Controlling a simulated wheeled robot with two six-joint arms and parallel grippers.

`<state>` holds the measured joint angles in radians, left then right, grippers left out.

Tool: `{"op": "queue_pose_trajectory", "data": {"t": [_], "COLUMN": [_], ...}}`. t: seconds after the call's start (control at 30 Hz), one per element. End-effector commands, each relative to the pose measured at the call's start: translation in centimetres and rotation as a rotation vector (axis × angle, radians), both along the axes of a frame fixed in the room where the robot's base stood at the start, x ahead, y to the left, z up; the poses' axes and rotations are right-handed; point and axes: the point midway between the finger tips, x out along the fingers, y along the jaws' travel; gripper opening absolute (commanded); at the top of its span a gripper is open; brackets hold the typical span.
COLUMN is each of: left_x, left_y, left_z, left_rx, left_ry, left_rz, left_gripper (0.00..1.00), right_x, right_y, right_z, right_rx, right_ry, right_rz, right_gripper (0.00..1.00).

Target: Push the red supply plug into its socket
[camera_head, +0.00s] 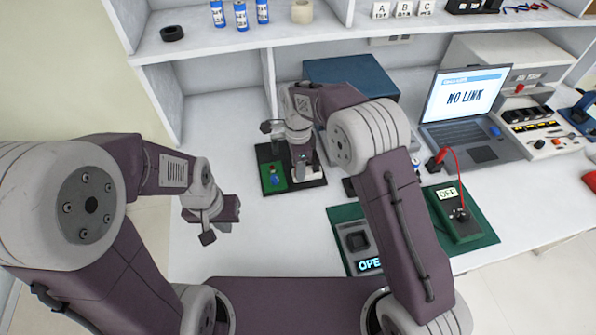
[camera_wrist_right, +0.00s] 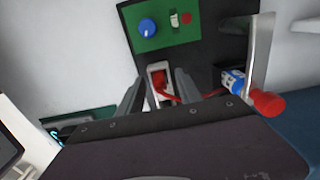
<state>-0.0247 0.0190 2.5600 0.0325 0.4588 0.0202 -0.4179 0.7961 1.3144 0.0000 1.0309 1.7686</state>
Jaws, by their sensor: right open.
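In the right wrist view a red plug-like piece (camera_wrist_right: 158,78) sits in a white housing (camera_wrist_right: 154,67) at the edge of the dark board (camera_wrist_right: 197,62). A red lead runs from it to the right. How deep it sits cannot be told. My right gripper (camera_wrist_right: 159,92) is open, its fingers on either side of the housing; contact cannot be told. In the head view my right gripper (camera_head: 301,170) is over the board's right part and hides the plug. My left gripper (camera_head: 217,222) is over the bare table at left, its opening unclear.
The board carries a green panel (camera_wrist_right: 158,25) with a blue knob (camera_wrist_right: 148,27). A blue-and-white cylinder (camera_wrist_right: 233,80) and an upright metal bar (camera_wrist_right: 262,50) with a red end stand close right of the gripper.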

Motion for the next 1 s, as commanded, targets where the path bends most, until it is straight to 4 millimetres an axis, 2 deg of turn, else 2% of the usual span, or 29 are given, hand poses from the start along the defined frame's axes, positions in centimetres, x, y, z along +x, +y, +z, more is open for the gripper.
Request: {"op": "queue_pose_trajectory", "data": {"t": [0.1,0.23,0.27,0.53,0.67,0.9,1.0], "left_x": [0.0,0.0,0.0,0.0,0.0,0.0,0.0], "left_y": [0.0,0.0,0.0,0.0,0.0,0.0,0.0], "left_z": [0.0,0.0,0.0,0.0,0.2,1.1,0.7], "left_rx": [0.0,0.0,0.0,0.0,0.0,0.0,0.0], "left_ry": [0.0,0.0,0.0,0.0,0.0,0.0,0.0], "left_rz": [0.0,0.0,0.0,0.0,0.0,0.0,0.0], "left_gripper": [0.0,0.0,0.0,0.0,0.0,0.0,0.0], "right_x": [0.0,0.0,0.0,0.0,0.0,0.1,-1.2], "right_y": [0.0,0.0,0.0,0.0,0.0,0.0,-2.1], "right_z": [0.1,0.1,0.1,0.1,0.7,4.7,5.7], "right_rx": [0.0,0.0,0.0,0.0,0.0,0.002,0.0], "right_ry": [0.0,0.0,0.0,0.0,0.0,-0.004,-0.001], "right_rz": [0.0,0.0,0.0,0.0,0.0,0.0,-0.003], "right_gripper": [0.39,0.03,0.0,0.0,0.0,0.0,0.0]}}
